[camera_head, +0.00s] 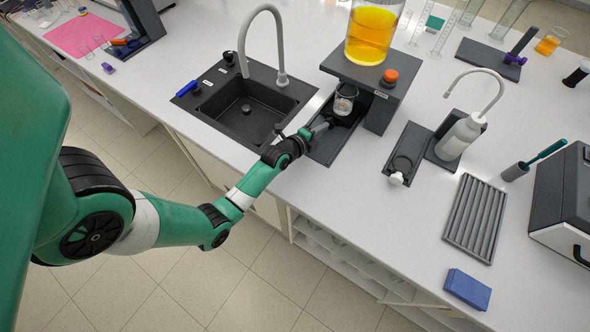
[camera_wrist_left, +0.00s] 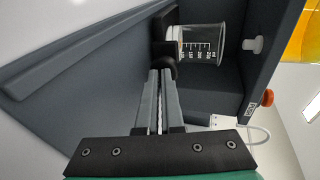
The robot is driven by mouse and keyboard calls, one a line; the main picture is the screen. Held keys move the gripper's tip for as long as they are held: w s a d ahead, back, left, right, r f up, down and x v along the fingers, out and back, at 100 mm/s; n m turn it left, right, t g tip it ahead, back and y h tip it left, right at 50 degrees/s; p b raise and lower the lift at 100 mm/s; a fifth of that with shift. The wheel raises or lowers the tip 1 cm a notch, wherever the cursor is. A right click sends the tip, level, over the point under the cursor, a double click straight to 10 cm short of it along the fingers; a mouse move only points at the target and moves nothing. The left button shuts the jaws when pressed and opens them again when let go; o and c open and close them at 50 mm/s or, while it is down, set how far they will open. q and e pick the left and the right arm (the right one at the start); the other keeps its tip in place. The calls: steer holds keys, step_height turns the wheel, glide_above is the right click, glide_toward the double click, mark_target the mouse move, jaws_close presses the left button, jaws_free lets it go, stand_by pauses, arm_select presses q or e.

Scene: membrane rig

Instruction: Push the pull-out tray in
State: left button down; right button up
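The pull-out tray (camera_head: 352,117) is a small dark tray at the mouth of the grey rig (camera_head: 362,80), low over the rig's dark base. A small clear graduated beaker (camera_head: 345,99) stands upright on it; the beaker also shows in the left wrist view (camera_wrist_left: 205,44). A round black knob (camera_wrist_left: 168,69) is on the tray's front. My left gripper (camera_head: 326,125) is at the tray's front. Its fingers (camera_wrist_left: 160,74) are together with only a thin gap, tips at the knob, apparently touching it. My right gripper is not in view.
A flask of orange liquid (camera_head: 371,35) stands on the rig's top, beside an orange knob (camera_head: 390,76). A sink (camera_head: 245,108) with a tall tap is to the left. A wash bottle (camera_head: 459,137) stands to the right.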

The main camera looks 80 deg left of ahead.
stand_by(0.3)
arm_select(q)
steer(key=shift+s+d+r+p, duration=0.2)
steer(key=shift+s+d+p, duration=0.05)
steer(key=shift+s+p, duration=0.1)
steer(key=s, duration=0.1)
steer(key=s+d, duration=0.1)
steer(key=s+d+p, duration=0.1)
steer(key=s, duration=0.1)
steer(key=shift+d+r, duration=0.1)
steer(key=shift+d, duration=0.15)
steer(key=p+v, duration=0.1)
steer(key=v, duration=0.7)
steer(key=shift+d, duration=0.15)
